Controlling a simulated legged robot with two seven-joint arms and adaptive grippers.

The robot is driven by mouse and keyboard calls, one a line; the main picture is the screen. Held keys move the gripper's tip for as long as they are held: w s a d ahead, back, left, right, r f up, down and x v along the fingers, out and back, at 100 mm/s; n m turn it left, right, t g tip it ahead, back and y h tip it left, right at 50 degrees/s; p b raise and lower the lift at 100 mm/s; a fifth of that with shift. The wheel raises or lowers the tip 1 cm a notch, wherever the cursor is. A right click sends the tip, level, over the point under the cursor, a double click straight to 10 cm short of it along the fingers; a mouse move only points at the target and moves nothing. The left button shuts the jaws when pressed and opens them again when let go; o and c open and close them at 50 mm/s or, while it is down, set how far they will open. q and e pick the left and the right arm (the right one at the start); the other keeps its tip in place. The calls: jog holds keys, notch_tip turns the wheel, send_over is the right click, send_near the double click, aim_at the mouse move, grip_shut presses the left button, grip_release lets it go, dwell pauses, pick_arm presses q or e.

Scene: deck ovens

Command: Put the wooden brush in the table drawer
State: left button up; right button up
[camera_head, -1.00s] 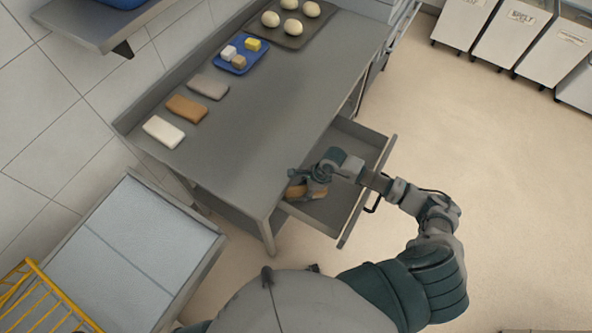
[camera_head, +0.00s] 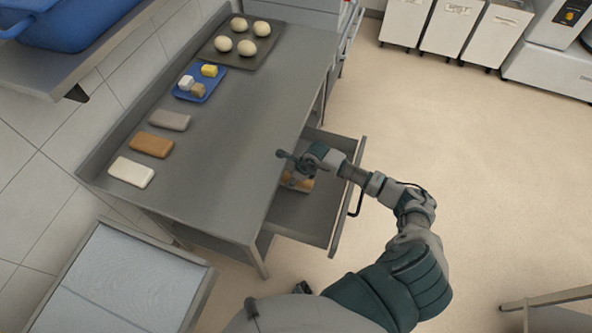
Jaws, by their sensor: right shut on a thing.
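The wooden brush (camera_head: 297,181) shows as a small brown piece just below my right gripper, partly hidden by it. My right gripper (camera_head: 297,168) is shut on the brush and is over the open table drawer (camera_head: 303,215), close to the tabletop edge. I cannot tell whether the brush touches the drawer floor. The drawer is pulled out from the right side of the steel table (camera_head: 225,130), and its visible floor is otherwise bare.
The tabletop holds a white block (camera_head: 131,172), an orange-brown block (camera_head: 152,145), a grey block (camera_head: 169,120), a blue tray (camera_head: 190,94) with small cubes, and a dark tray (camera_head: 212,54) with dough balls. White bins (camera_head: 452,28) stand far behind. The floor right of the drawer is clear.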

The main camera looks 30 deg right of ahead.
jog(key=w+d, duration=0.3)
jog(key=shift+d, duration=0.35)
jog(key=shift+f, duration=0.5)
jog(key=shift+w+d+f, duration=0.1)
jog(key=shift+f, duration=0.15)
pick_arm(q)
jog(key=shift+d, duration=0.2)
pick_arm(e)
jog(key=o, duration=1.1)
jog(key=shift+r, duration=0.1)
pick_arm(q)
jog(key=shift+s+a, duration=0.2)
jog(key=shift+a, duration=0.05)
pick_arm(e)
jog(key=v, duration=1.2)
